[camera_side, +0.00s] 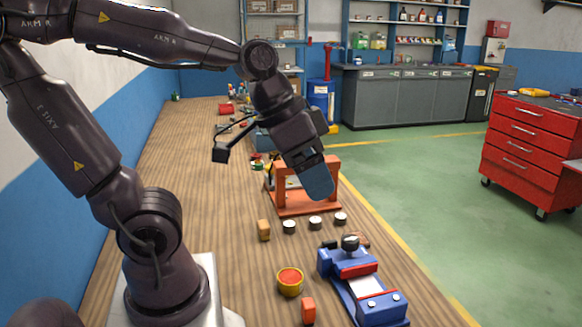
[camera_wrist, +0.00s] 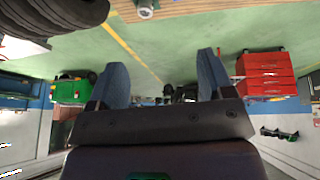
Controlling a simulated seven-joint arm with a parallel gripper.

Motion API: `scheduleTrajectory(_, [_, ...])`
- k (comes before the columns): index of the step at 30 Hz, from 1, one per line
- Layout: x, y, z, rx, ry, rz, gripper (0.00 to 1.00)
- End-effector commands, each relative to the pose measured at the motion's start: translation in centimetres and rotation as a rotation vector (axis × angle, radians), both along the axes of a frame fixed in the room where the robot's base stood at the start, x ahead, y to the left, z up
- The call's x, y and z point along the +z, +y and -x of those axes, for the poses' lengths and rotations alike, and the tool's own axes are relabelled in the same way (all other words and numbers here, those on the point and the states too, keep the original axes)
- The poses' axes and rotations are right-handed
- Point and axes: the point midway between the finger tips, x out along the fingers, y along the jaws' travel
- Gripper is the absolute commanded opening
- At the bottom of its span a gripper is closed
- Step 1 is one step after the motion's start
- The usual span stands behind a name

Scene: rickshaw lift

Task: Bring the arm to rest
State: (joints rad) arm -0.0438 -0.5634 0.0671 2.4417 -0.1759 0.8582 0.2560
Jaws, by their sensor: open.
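My gripper (camera_side: 318,190) hangs above the bench, tilted downward. In the side view its blue fingers overlap, in front of an orange frame stand (camera_side: 334,188). In the wrist view my gripper (camera_wrist: 160,62) shows two blue fingers wide apart with nothing between them, so it is open and empty. The wooden workbench (camera_side: 185,150) runs below the arm. The fingers hide part of the orange stand, and I cannot tell how far apart they are in depth.
A red drawer cabinet (camera_side: 530,150) stands on the floor at right. The green floor (camera_side: 410,190) is open.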

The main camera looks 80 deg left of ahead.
Motion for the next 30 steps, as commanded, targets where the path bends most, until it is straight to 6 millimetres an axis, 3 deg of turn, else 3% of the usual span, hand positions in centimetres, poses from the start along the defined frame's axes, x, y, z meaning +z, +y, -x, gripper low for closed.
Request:
scheduleTrajectory(3, [0.8,-0.3,2.0,0.042,-0.039,-0.063,0.74])
scheduleTrajectory(7, [1.2,-0.2,2.9,0.077,-0.060,-0.095,0.74])
scheduleTrajectory(30, [1.2,-0.2,3.0,0.085,-0.062,-0.097,0.74])
